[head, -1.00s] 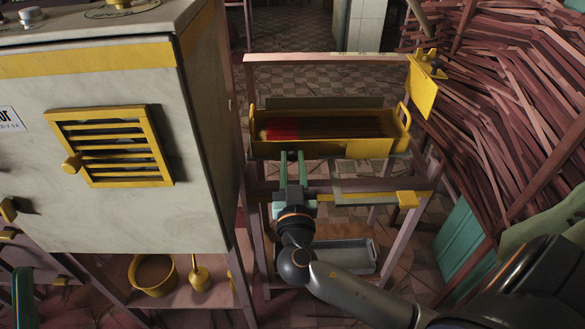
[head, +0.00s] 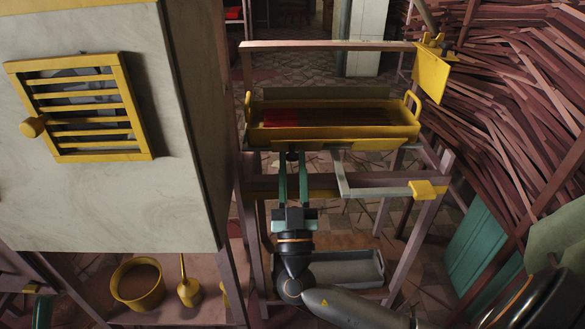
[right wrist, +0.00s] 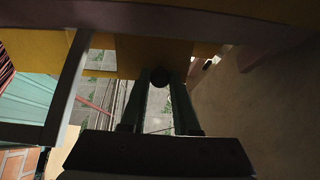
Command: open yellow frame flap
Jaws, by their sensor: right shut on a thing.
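A wooden frame (head: 330,46) stands at the centre in the head view, with a long yellow tray (head: 345,132) on it. A yellow panel, which looks like the flap, shows in the right wrist view (right wrist: 130,57) below a dark beam; a small dark round knob (right wrist: 160,77) stands in front of it. My right gripper (head: 293,160) reaches up below the tray's front edge, its green fingers shut around the knob. Its fingers also show in the right wrist view (right wrist: 160,85). A green sliver (head: 42,308) at the lower left may be my left gripper; its jaws are hidden.
A pale cabinet (head: 110,200) with a yellow louvred vent (head: 85,108) stands close on the left. A yellow pot (head: 138,285) sits on a low shelf beneath it. A grey tray (head: 345,270) lies low in the frame. Stacked sticks (head: 520,80) fill the right.

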